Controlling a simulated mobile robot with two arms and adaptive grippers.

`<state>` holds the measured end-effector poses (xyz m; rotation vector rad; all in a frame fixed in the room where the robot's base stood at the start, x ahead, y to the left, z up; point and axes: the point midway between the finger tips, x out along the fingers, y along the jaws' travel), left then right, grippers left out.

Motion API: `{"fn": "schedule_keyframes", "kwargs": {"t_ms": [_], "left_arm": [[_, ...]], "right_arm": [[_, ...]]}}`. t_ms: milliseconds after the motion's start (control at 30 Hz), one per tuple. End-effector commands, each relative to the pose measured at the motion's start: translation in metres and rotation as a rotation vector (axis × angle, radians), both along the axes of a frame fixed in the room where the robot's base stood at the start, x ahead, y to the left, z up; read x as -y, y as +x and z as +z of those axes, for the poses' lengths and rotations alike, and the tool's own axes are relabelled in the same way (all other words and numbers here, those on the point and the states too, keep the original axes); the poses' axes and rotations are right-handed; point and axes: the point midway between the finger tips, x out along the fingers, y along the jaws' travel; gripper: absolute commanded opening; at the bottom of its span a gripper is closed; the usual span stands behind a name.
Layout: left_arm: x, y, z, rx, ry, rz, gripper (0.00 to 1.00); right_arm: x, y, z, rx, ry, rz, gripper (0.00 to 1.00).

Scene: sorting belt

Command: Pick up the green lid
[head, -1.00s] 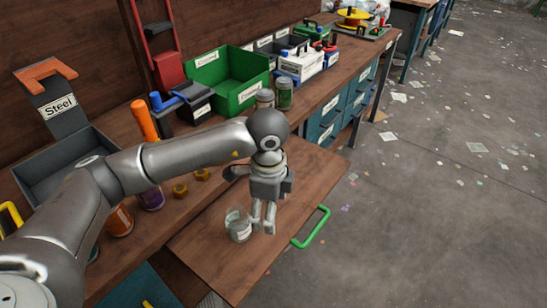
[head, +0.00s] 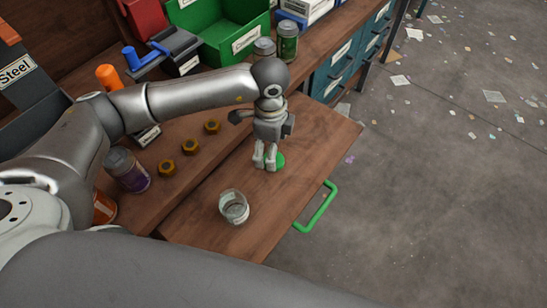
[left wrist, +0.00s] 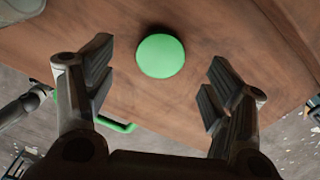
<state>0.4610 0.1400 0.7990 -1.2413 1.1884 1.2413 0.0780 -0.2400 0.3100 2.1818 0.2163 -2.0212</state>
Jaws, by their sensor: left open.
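The green lid (left wrist: 160,56) is a round disc lying flat on the wooden pull-out board. In the head view the green lid (head: 279,161) is partly hidden behind my left gripper (head: 265,168). In the left wrist view my left gripper (left wrist: 157,95) is open, with its two fingers apart on either side of the lid's line and the lid just beyond the tips. Nothing is between the fingers. My right gripper is not seen.
An open glass jar (head: 234,206) stands on the board (head: 200,235) near the gripper. A green handle (head: 317,207) sticks out at the board's edge. Several brass nuts (head: 189,146) and a purple-labelled jar (head: 127,169) stand on the bench behind. Board space right of the lid is clear.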

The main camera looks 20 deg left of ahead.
Motion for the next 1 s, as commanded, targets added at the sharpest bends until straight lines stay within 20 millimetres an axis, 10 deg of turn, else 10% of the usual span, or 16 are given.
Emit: {"fn": "schedule_keyframes", "kwargs": {"t_ms": [200,567,1000], "left_arm": [[-0.002,0.001,-0.033,-0.003,0.002,0.001,0.76],[-0.002,0.001,-0.044,-0.001,0.000,0.000,0.76],[-0.002,0.002,-0.044,-0.001,0.000,0.001,0.44]], "right_arm": [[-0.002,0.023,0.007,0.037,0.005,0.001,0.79],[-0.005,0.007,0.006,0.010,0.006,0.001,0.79],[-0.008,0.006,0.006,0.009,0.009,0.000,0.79]]}}
